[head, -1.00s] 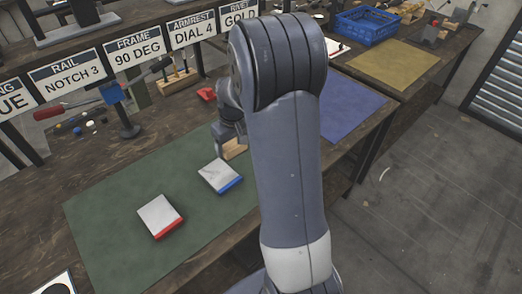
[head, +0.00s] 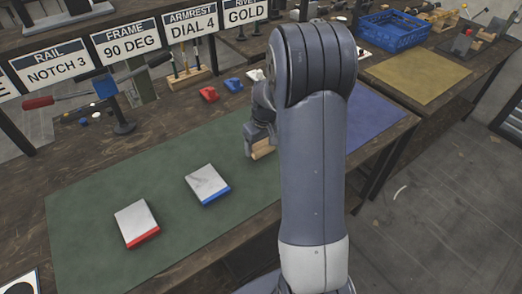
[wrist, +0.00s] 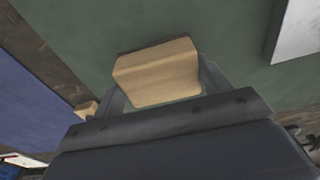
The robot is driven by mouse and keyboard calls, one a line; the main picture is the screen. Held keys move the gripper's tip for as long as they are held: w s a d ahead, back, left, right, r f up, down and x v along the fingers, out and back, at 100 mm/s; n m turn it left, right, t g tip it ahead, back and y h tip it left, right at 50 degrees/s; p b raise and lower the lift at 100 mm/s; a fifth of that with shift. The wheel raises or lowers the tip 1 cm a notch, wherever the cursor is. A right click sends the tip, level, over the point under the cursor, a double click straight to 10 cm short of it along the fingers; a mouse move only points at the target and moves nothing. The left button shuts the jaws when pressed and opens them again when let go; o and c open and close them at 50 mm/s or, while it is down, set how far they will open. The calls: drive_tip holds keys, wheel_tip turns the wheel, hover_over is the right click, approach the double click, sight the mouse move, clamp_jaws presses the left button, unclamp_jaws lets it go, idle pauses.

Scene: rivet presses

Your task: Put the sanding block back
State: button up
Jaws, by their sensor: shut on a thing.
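The sanding block (head: 263,150) is a tan, wood-coloured block. My gripper (head: 258,142) is shut on it over the right part of the green mat (head: 110,185), right of the blue-edged pad. In the wrist view, the block (wrist: 155,72) sits between my fingers with green mat behind it. I cannot tell whether it touches the mat. My arm hides part of the bench to the right of my gripper.
A red-edged pad (head: 136,222) and a blue-edged pad (head: 207,184) lie on the green mat. A blue mat (head: 375,115) lies right of my arm. A small tan piece (wrist: 87,108) shows in the wrist view.

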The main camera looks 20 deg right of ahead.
sight(260, 150)
drive_tip(key=shift+f, duration=1.6)
drive_tip(key=shift+f, duration=0.1)
drive_tip(key=shift+f, duration=0.15)
drive_tip(key=o, duration=0.9)
drive_tip(key=shift+o, duration=0.2)
drive_tip(key=r, duration=0.4)
drive_tip(key=s+r, duration=0.1)
drive_tip(key=r, duration=0.7)
drive_tip(key=shift+s+d+r, duration=0.15)
drive_tip(key=shift+s+r, duration=0.05)
drive_tip(key=shift+s, duration=0.2)
